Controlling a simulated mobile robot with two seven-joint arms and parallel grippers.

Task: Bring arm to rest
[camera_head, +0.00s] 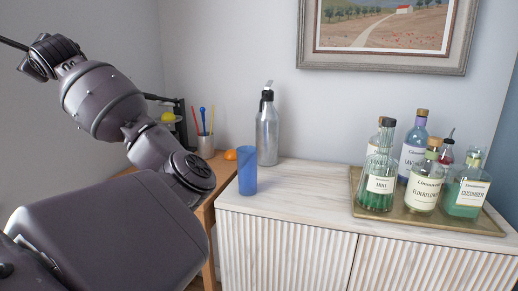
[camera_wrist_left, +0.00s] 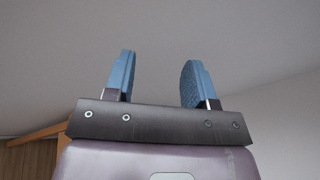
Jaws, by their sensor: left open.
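My left arm (camera_head: 105,100) comes in from the left of the head view, bent upward, with a large dark link low in front. Its gripper cannot be made out there. In the left wrist view my left gripper (camera_wrist_left: 157,68) is open, its two blue finger pads apart with nothing between them. Behind the pads only plain grey surfaces show, so the gripper is clear of the objects on the cabinet. My right gripper is in neither view.
A pale cabinet (camera_head: 300,196) carries a blue tumbler (camera_head: 247,172), a metal siphon bottle (camera_head: 267,135) and a tray (camera_head: 355,186) of several syrup bottles. Left of it, partly behind my arm, are an orange (camera_head: 231,155) and a cup (camera_head: 206,146) of coloured sticks. The cabinet's middle is clear.

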